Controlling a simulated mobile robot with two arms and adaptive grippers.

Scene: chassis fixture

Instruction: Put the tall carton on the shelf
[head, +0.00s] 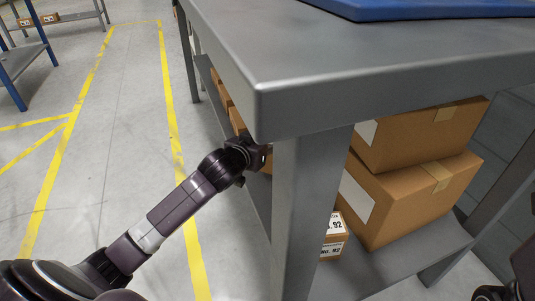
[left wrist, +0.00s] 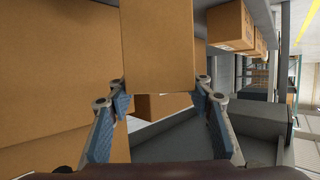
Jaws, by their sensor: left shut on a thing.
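In the left wrist view a plain brown carton (left wrist: 159,42), taller than wide, stands between the fingertips of my left gripper (left wrist: 160,92). The gripper is shut on its sides, and its top runs out of the picture. In the head view my left gripper (head: 262,155) reaches under the grey table at its left side, beside the front leg. The held carton cannot be clearly made out there. The grey lower shelf (head: 408,258) lies under the tabletop. A dark part of my right gripper (head: 490,292) shows at the bottom right, mostly cut off.
Two large stacked cartons (head: 405,205) and a small labelled box (head: 333,236) sit on the lower shelf right of the table leg (head: 305,215). The grey tabletop (head: 350,50) overhangs my left gripper. A large brown carton (left wrist: 60,75) is close at left in the wrist view.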

